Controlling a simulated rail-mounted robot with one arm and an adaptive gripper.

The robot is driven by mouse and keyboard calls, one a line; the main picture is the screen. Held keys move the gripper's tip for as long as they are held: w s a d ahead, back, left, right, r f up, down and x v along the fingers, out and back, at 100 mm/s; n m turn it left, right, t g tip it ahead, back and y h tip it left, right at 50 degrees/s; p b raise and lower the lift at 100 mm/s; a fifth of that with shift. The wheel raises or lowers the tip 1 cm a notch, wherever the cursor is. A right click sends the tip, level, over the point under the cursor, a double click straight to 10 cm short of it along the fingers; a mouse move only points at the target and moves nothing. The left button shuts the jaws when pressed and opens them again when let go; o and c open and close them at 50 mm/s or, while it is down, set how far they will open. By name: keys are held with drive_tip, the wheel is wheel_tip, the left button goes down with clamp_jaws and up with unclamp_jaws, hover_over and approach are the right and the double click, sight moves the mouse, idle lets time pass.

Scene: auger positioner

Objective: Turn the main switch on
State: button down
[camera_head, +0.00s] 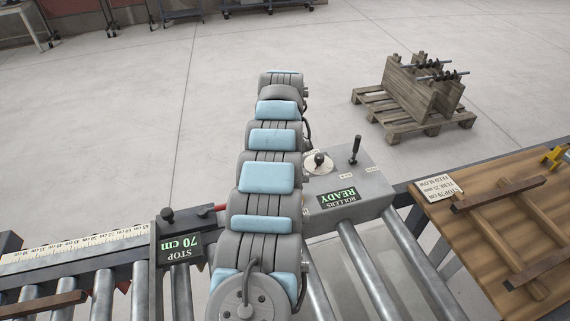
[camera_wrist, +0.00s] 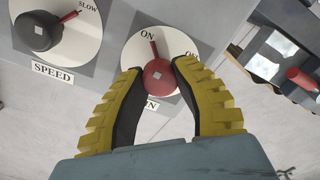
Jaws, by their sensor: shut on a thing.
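The main switch appears in the wrist view as a round red knob (camera_wrist: 158,75) on a white dial (camera_wrist: 135,52), with a short pointer towards the upper left beside an ON label (camera_wrist: 148,34). A second label at the dial's right and one below it are partly covered. My gripper (camera_wrist: 158,68) has its yellow-and-black fingers shut on the knob, one on each side. In the head view my arm hides the gripper and the switch.
A dark SPEED knob (camera_wrist: 37,32) on its own dial is left of the switch. In the head view a grey control box (camera_head: 372,190) reads ROLLERS READY, with a lever (camera_head: 355,150) on top. A STOP 70 cm block (camera_head: 176,245) is left of my arm.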

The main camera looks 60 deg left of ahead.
drive_tip(key=shift+f+n, duration=0.1)
drive_tip(key=shift+n, duration=0.5)
drive_tip(key=c, duration=0.7)
unclamp_jaws()
wheel_tip(320, 180, up, 6)
drive_tip(key=shift+a+f, duration=0.1)
drive_tip(key=shift+a, duration=0.05)
drive_tip(key=shift+r, duration=0.9)
